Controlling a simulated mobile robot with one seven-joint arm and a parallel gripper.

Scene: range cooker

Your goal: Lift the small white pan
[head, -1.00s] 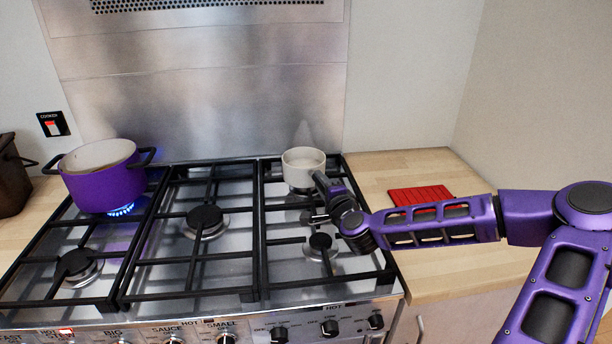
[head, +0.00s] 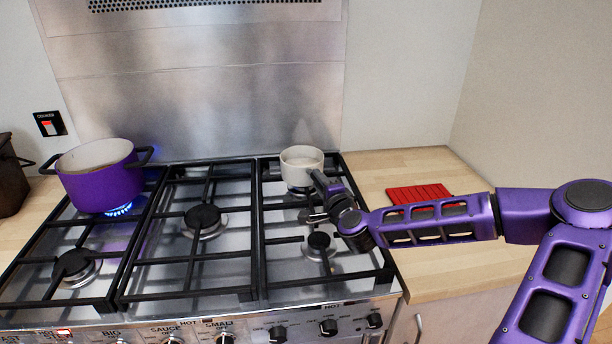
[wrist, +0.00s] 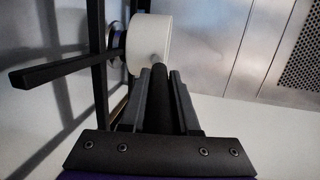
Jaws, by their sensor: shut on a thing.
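The small white pan (head: 301,166) is at the back right burner of the cooker, upright, with its dark handle pointing toward my arm. My gripper (head: 325,190) is shut on the pan's handle. In the wrist view the pan (wrist: 150,42) is seen side-on, and its dark handle (wrist: 157,85) runs between the two fingers of my gripper (wrist: 160,90). In the head view the pan's base is close to the grate, and I cannot tell whether it touches. The handle's near end is hidden by my gripper.
A purple pot (head: 98,180) stands over a lit blue flame at the back left. Black grates (head: 190,258) cover the cooker top. A red mat (head: 419,195) lies on the wooden worktop at the right. The steel back panel (head: 200,100) rises close behind the pan.

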